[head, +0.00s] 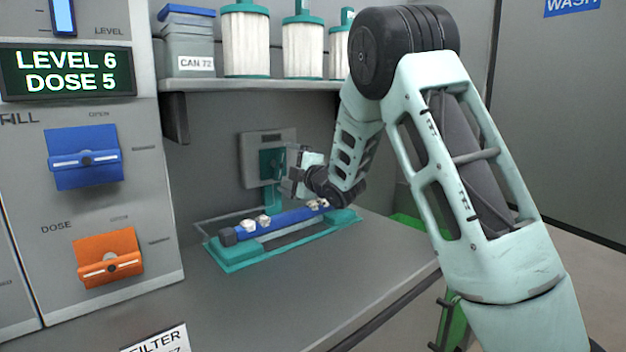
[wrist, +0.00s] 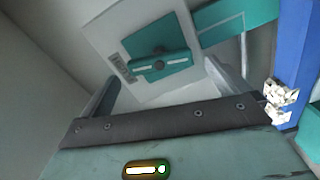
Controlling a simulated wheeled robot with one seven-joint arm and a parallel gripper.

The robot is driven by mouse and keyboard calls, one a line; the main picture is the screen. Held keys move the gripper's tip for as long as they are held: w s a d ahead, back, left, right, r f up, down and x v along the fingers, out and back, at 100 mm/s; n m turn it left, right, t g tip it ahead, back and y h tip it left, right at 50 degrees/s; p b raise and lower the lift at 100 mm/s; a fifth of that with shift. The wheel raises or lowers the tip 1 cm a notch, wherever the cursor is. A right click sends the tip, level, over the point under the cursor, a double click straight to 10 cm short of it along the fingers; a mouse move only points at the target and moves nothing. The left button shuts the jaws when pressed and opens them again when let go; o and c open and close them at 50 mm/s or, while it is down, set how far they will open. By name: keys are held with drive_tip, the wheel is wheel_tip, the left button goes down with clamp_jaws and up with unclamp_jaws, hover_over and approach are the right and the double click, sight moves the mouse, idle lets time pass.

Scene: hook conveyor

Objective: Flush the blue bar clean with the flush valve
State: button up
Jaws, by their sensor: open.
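The blue bar (head: 288,217) lies in a teal tray (head: 232,264) on the counter, with a dark end cap at its left. White clumps (head: 249,224) sit on it in several spots; some also show in the wrist view (wrist: 281,95) beside the bar's blue side (wrist: 292,50). The flush valve, a teal handle on a pale wall plate (head: 252,172), is behind the bar; in the wrist view its handle (wrist: 160,66) is ahead. My gripper (head: 291,170) is open and empty, in front of the valve and above the bar. It partly hides the handle in the head view.
A panel at left carries a blue fill handle (head: 84,160), an orange dose handle (head: 108,262) and a display (head: 68,71) reading LEVEL 6, DOSE 5.

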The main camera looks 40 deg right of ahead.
drive_tip(key=s, duration=1.2)
drive_tip(key=shift+s+d+b, duration=0.2)
drive_tip(key=shift+s+b, duration=0.05)
drive_tip(key=shift+b, duration=0.1)
idle(4.9)
